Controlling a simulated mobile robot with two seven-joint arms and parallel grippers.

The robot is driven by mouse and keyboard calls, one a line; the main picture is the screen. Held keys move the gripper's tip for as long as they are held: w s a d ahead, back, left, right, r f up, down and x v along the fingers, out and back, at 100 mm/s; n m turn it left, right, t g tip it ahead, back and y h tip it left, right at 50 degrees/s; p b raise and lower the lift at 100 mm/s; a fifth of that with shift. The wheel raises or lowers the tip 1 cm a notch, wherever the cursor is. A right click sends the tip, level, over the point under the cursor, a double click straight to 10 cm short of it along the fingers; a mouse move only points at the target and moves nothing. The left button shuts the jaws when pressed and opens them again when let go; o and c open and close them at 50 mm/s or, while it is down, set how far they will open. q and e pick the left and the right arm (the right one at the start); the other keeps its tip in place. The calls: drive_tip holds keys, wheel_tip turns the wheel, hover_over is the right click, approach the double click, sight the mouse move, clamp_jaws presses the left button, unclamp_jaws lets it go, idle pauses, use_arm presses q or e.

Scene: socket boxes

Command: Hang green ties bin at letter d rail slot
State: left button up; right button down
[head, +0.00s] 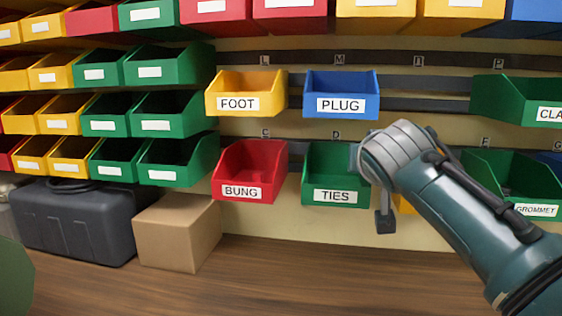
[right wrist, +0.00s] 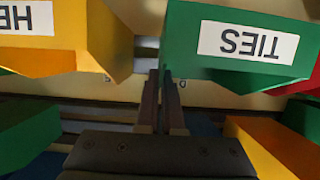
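The green ties bin (head: 322,165) is at the D place, under the letter D (head: 336,135), upright and close against the rail. Its back is hidden, so I cannot tell whether it is hooked. My right gripper (head: 356,160) is at the bin's right side wall. In the right wrist view, the ties bin (right wrist: 185,40) appears upside down and the gripper's fingers (right wrist: 161,80) are close together at its edge, with the wall seemingly pinched between them. My left gripper is not in view.
The red bung bin (head: 238,180) hangs left of it and the blue plug bin (head: 341,105) above. A yellow bin (right wrist: 60,40) is close to the fingers. The green grommet bin (head: 500,165) is right of my arm. A cardboard box (head: 180,235) stands on the wooden bench (head: 260,270).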

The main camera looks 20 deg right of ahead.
drive_tip(key=c, duration=1)
unclamp_jaws()
drive_tip(key=p+v, duration=0.1)
drive_tip(key=v, duration=0.9)
